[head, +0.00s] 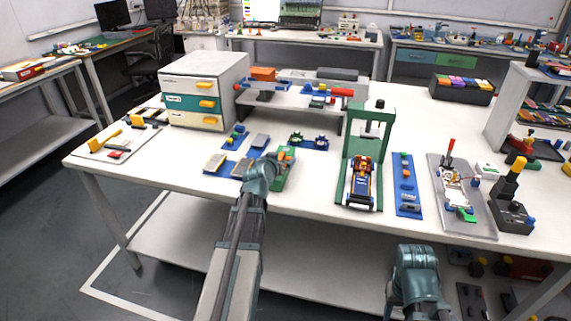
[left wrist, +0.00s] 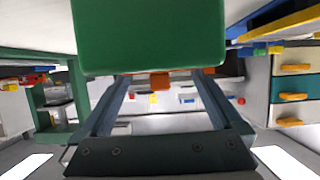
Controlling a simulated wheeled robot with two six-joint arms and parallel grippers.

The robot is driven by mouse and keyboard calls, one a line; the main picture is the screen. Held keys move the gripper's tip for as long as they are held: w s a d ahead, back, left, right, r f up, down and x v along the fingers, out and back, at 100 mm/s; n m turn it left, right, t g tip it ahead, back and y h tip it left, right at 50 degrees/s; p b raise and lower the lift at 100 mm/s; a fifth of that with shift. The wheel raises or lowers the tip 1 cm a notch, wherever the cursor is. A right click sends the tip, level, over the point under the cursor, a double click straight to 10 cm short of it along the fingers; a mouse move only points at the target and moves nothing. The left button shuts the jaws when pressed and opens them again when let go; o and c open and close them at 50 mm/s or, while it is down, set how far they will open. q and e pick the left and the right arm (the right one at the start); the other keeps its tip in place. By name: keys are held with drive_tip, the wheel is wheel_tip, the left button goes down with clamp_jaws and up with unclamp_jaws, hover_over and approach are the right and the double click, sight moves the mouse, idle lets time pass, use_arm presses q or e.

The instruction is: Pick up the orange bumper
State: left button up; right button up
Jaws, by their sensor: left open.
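The orange bumper (head: 283,156) shows as a small orange piece at the green block (head: 284,181) near the table's front edge. My left gripper (head: 277,162) is at this block, and my wrist hides part of it. In the left wrist view the green block (left wrist: 150,35) fills the upper middle. A small orange piece (left wrist: 160,81) shows below its edge, between the two open fingers of my left gripper (left wrist: 160,85). Whether the fingers touch the bumper cannot be told. A link of my right arm shows at the lower right of the head view, but its fingers do not.
Blue trays with grey pouch cells (head: 214,164) lie left of the green block. A green press frame (head: 385,125) stands to the right, with a blue strip (head: 407,190) beside it. A drawer cabinet (head: 240,75) and a raised shelf (head: 298,89) stand behind.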

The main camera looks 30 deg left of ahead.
use_arm(q)
drive_tip(key=shift+x, duration=0.85)
drive_tip(key=shift+r, duration=0.1)
drive_tip(key=shift+s, duration=0.1)
drive_tip(key=shift+c, duration=0.2)
drive_tip(key=c, duration=0.9)
